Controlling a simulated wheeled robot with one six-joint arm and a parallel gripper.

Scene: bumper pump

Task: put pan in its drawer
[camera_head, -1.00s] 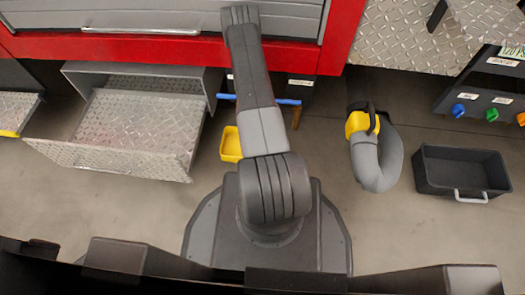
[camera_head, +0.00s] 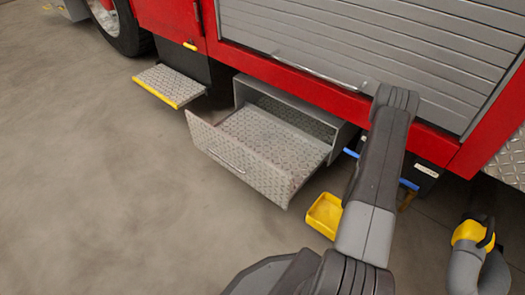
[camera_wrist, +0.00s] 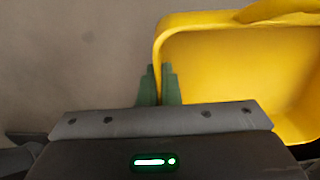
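The yellow pan (camera_head: 325,215) hangs just left of my arm in the head view, in front of the truck's side and right of the drawer. In the wrist view the pan (camera_wrist: 240,75) fills the upper right. My gripper (camera_wrist: 158,82) has its two green fingers close together, one on each side of the pan's left wall. In the head view my gripper is hidden behind my arm. The drawer (camera_head: 237,160) is a low diamond-plate drawer, pulled open under the red truck. Its visible floor is bare.
A diamond-plate step (camera_head: 168,85) with a yellow edge is left of the drawer. A blue bar (camera_head: 409,185) shows beside my arm. A grey hose with a yellow collar (camera_head: 468,234) is at the lower right. The floor at left is clear.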

